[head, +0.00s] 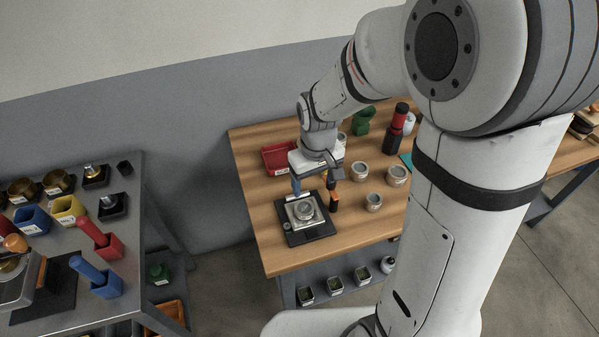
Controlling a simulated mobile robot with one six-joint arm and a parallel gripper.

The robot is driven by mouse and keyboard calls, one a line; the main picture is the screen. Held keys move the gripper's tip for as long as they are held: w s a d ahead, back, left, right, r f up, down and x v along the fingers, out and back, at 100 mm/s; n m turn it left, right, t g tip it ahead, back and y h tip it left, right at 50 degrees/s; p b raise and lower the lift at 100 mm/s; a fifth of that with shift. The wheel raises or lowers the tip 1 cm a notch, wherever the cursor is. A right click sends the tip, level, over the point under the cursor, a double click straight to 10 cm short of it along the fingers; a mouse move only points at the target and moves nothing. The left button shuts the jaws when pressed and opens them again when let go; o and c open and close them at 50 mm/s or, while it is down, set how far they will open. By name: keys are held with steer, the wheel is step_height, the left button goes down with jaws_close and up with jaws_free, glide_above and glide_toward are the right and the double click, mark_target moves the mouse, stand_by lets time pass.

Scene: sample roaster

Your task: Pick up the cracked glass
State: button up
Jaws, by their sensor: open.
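My gripper (314,185) points down over the front left part of the wooden table (285,255), with its jaws apart and nothing visible between them. Below it is a dark scale (311,236) with a silver plate, and a small round glass or dish (304,210) sits on that plate. Three more small round vessels stand to the right: one at the back (361,172), one farther right (397,175) and one nearer the front (374,201). No crack can be made out on any of them at this size, so I cannot tell which is the cracked glass.
A red tray (278,158) lies behind my gripper. A green container (363,121) and a dark red-topped grinder-like object (397,128) stand at the back. A small black-and-orange object (334,201) is close beside the scale. The table's front strip is bare.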

mark_target(305, 208)
steer(key=shift+n, duration=0.4)
steer(key=f, duration=0.1)
steer(key=a+f, duration=0.2)
steer(key=shift+w+f, duration=0.2)
steer(key=shift+w, duration=0.2)
steer(key=f, duration=0.4)
steer(key=f+p, duration=0.1)
steer(key=f, duration=0.1)
steer(key=shift+s, duration=0.4)
steer(key=shift+f, duration=0.7)
steer(key=c, duration=1.1)
steer(key=shift+r, duration=0.1)
